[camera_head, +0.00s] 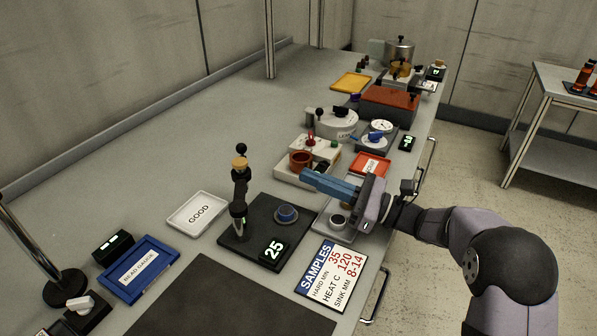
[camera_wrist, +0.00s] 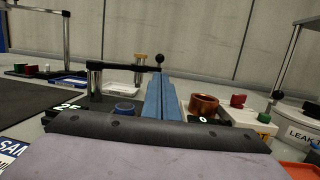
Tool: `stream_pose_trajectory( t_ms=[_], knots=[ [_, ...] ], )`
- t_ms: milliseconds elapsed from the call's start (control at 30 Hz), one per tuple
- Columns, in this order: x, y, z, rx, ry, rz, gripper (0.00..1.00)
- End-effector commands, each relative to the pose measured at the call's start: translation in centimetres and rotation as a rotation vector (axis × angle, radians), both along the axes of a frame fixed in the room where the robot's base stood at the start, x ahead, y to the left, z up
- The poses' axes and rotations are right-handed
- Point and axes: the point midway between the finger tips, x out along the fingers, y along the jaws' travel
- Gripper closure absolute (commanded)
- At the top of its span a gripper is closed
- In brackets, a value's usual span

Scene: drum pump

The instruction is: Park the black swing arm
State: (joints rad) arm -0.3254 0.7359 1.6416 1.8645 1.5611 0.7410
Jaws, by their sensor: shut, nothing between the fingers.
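The black swing arm (camera_head: 240,187) stands on a dark base plate (camera_head: 262,217), with a tan cap and a black ball knob (camera_head: 241,149). In the wrist view the arm (camera_wrist: 124,65) runs level from its post (camera_wrist: 95,80) to the ball knob (camera_wrist: 159,59), which appears just above my fingertips. My gripper (camera_head: 305,177) has blue fingers, pressed together and empty. It is right of the swing arm and apart from it in the head view. A blue-rimmed round part (camera_head: 286,214) sits on the plate beside the post, clear of the arm.
A display reading 25 (camera_head: 273,249) is at the plate's front corner. A GOOD tray (camera_head: 198,213) lies left of the plate. A copper-coloured cup (camera_head: 301,159) in a pale holder is close behind my fingers. A SAMPLES card (camera_head: 330,273) lies in front. The bench's left rear is clear.

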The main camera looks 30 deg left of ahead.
Motion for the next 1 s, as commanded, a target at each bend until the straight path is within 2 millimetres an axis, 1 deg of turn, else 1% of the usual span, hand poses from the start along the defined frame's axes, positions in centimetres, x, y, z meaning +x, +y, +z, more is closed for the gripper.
stream_pose_trajectory(
  t_ms=[167,400,600,800,1000],
  knots=[
    [-0.4,2.3,0.5,-0.001,0.0,0.004,1.0],
    [-0.9,6.6,1.4,-0.001,0.0,0.005,1.0],
    [-1.2,9.8,2.0,-0.001,-0.001,0.003,1.0],
    [-1.3,11.8,2.4,-0.001,0.0,0.002,1.0],
    [-1.4,12.7,2.4,-0.002,0.001,0.0,1.0]
  ],
)
